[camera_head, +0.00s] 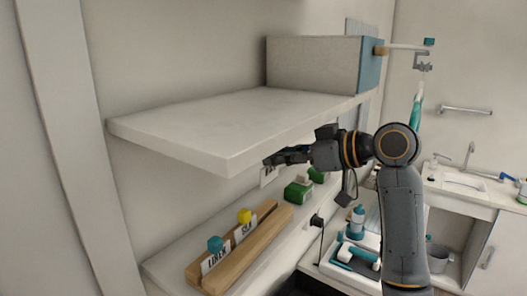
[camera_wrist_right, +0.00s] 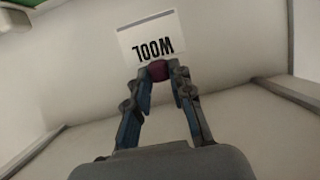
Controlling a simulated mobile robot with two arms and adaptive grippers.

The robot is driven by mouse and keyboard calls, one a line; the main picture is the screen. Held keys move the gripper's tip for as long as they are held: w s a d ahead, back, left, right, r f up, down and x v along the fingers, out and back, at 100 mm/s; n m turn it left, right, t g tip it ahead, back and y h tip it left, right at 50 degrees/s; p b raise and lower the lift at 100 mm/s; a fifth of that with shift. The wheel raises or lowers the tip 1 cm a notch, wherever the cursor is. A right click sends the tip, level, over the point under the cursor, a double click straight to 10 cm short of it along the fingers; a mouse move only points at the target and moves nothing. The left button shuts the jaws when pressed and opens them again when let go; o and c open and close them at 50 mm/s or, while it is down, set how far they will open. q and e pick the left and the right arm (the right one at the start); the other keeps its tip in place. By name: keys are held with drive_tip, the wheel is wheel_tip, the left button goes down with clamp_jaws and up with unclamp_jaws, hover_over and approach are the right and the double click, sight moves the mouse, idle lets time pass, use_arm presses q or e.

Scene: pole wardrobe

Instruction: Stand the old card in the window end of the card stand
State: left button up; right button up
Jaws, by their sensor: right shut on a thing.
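My right gripper (camera_head: 272,161) is under the upper shelf board, above the lower shelf. It is shut on the purple knob (camera_wrist_right: 158,71) of a white card marked WOOL (camera_wrist_right: 149,38), upside down in the wrist view. In the head view only part of this card (camera_head: 268,176) shows below the fingers, apart from the stand. The wooden card stand (camera_head: 262,238) lies on the lower shelf at front left. It holds a LINEN card (camera_head: 215,260) with a teal knob at its near end and a SILK card (camera_head: 245,230) with a yellow knob beside it. My left gripper is not in view.
The thick upper shelf board (camera_head: 200,118) overhangs close above my right gripper and carries a grey box (camera_head: 312,64). Green blocks (camera_head: 298,193) sit on the lower shelf beyond the stand. A sink (camera_head: 460,184) and a tray with bottles (camera_head: 357,252) are at right.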

sight(270, 175)
wheel_tip(270, 175, down, 4)
drive_tip(key=b, duration=0.3)
drive_tip(key=shift+s+d, duration=0.15)
drive_tip(key=shift+f+b, duration=0.9)
drive_tip(key=shift+f, duration=0.2)
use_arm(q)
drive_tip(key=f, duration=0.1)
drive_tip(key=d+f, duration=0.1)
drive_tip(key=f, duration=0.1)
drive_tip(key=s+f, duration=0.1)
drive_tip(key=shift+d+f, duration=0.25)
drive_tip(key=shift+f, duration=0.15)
use_arm(e)
drive_tip(key=shift+f, duration=0.1)
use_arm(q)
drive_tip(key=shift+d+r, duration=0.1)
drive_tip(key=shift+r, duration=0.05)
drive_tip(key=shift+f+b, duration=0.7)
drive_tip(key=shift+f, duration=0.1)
use_arm(e)
drive_tip(key=shift+f, duration=1.45)
idle(0.4)
